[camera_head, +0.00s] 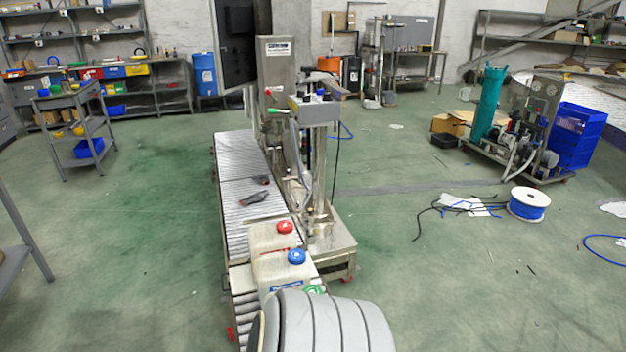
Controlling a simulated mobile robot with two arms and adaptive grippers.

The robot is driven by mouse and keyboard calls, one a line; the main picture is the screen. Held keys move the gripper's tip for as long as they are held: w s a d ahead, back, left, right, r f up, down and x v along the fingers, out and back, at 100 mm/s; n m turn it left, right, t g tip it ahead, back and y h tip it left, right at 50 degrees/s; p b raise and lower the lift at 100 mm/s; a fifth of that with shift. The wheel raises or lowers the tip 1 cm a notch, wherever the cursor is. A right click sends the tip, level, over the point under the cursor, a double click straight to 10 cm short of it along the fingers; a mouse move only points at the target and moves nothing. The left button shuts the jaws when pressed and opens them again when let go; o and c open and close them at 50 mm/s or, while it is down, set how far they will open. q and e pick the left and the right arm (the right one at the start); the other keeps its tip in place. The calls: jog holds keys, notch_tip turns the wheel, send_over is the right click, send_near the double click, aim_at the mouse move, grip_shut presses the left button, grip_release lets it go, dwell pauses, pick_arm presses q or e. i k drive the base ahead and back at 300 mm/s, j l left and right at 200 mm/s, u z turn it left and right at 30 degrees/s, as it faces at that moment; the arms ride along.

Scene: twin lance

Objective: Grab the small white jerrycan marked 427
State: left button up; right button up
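Two whitish jerrycans stand close together on the near end of a roller conveyor (240,212). One has a red cap (285,227) and stands farther back; its body (262,238) is partly hidden by the nearer one. The nearer jerrycan (270,268) has a blue cap (297,256) and a blue label low on its front. Its lower part is hidden behind a grey ribbed rounded shape at the bottom. I cannot read the number 427 on either. Neither of my grippers is in view.
A metal filling machine (318,190) stands along the conveyor's right side. Two small dark items (255,197) lie on the rollers. A cable spool (528,204) and loose cables lie on the floor at right. A grey cart (78,125) stands left; floor left of the conveyor is clear.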

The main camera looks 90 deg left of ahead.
aim_at(263, 239)
jog(key=k+j+u, duration=0.15)
jog(key=u, duration=0.3)
jog(key=k+j+u, duration=0.1)
jog(key=j+u, duration=0.15)
jog(key=u, duration=0.2)
jog(key=k+j, duration=0.1)
jog(key=j, duration=0.3)
jog(key=k+j, duration=0.15)
jog(key=j, duration=0.2)
jog(key=k+j, duration=0.1)
jog(key=j, duration=0.3)
jog(key=k+j, duration=0.15)
jog(key=j, duration=0.2)
jog(key=k+j, duration=0.1)
jog(key=j, duration=0.3)
jog(key=u, duration=0.05)
